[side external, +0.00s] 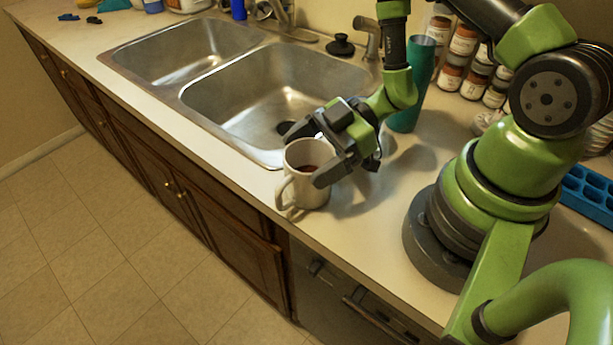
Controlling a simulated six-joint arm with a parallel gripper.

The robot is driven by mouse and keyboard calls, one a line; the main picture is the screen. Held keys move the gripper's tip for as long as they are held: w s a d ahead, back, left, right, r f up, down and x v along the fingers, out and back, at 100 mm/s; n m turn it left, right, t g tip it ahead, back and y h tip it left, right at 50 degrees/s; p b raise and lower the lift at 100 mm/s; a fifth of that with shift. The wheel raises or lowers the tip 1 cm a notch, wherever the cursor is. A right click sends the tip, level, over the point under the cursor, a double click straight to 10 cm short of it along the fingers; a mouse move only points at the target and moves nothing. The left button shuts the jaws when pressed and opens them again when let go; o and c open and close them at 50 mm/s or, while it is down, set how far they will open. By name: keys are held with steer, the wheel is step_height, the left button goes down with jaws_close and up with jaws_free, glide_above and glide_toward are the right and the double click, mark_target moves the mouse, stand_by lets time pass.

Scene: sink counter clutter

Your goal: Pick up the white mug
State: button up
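The white mug (302,188) stands upright on the counter at the front right corner of the sink. Its handle points to the lower left, and something dark reddish shows inside it. My gripper (303,157) is at the mug's rim with its fingers spread apart. One finger is at the far side of the rim and the other is at the near right side. I cannot tell whether either finger touches the mug. Part of the mug's right side and rim is hidden by the near finger.
A double metal sink (255,92) lies behind and left of the mug. A teal tumbler (412,85) stands behind my gripper. Several spice jars (463,45) are at the back right, and a blue tray (590,193) at the right. The counter's front edge is close to the mug.

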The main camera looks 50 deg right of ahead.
steer(key=shift+c, duration=1.4)
step_height(320, 180, up, 9)
steer(key=w+d+r+m+t+h, duration=0.2)
steer(key=w+d+m+t+h, duration=0.2)
steer(key=d+m+h, duration=0.2)
steer(key=w+d+r+m+t+h, duration=0.2)
steer(key=w+d+m+t+h, duration=0.2)
steer(key=d+m+h, duration=0.2)
steer(key=shift+w+d+r+m, duration=0.4)
steer(key=shift+d+m, duration=0.3)
steer(key=shift+d, duration=0.1)
